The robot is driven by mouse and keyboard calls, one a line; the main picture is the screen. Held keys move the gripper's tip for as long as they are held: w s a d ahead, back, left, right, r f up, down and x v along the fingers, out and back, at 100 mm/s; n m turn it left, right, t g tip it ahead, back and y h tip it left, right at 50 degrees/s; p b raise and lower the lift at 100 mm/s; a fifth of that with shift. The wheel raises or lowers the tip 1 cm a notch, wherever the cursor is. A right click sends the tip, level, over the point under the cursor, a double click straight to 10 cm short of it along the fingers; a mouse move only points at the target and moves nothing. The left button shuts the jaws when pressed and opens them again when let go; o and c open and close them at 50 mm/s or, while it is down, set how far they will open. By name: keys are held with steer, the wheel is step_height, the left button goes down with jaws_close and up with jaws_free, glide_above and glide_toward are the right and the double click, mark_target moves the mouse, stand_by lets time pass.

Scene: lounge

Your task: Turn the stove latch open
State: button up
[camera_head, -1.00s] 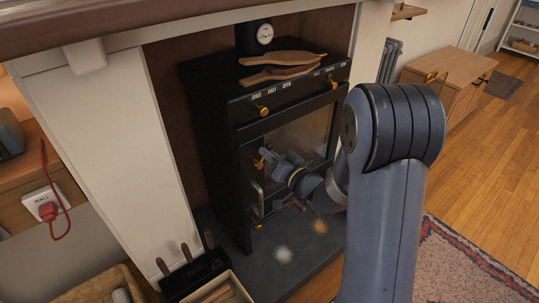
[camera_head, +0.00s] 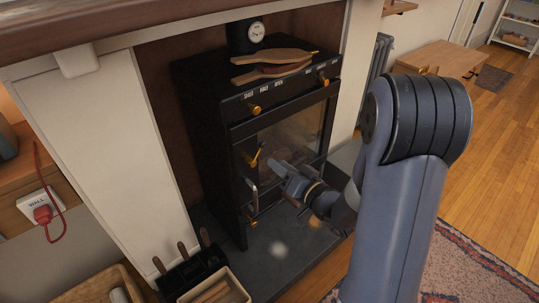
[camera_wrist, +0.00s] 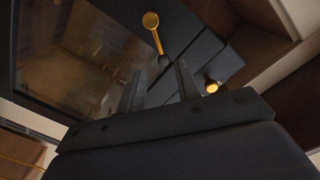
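The black stove (camera_head: 205,125) stands in the fireplace, with its glass door (camera_head: 285,135) shut as far as I can see. A brass latch (camera_head: 254,159) sits at the door's left edge, tilted in the head view. In the wrist view the latch (camera_wrist: 154,32) is a brass lever with a round knob, running to a dark ball. My gripper (camera_head: 280,168) is in front of the door, to the right of the latch and apart from it. In the wrist view my gripper (camera_wrist: 160,78) has its two fingers spread with nothing between them; the latch lies beyond the fingertips.
A lower brass knob (camera_head: 254,223) and upper brass knobs (camera_head: 254,108) are on the stove front. Wooden paddles (camera_head: 270,58) lie on top. A tool holder (camera_head: 190,272) and a wooden box (camera_head: 222,290) stand at the front left. Open floor lies to the right.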

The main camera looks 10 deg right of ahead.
mark_target(258, 154)
steer(key=shift+v, duration=1.6)
steer(key=b+x, duration=0.1)
steer(key=x, duration=0.9)
steer(key=shift+w+a, duration=0.25)
steer(key=shift+a, duration=0.05)
steer(key=p+v, duration=0.1)
steer(key=v, duration=1)
steer(key=shift+n, duration=0.9)
steer(key=shift+a+b+x, duration=0.15)
steer(key=shift+b+x, duration=0.45)
steer(key=shift+x, duration=2.15)
steer(key=shift+a+b+x, duration=0.15)
steer(key=shift+b+x, duration=0.4)
steer(key=shift+x, duration=2.25)
steer(key=shift+s+r, duration=0.2)
steer(key=shift+s, duration=0.05)
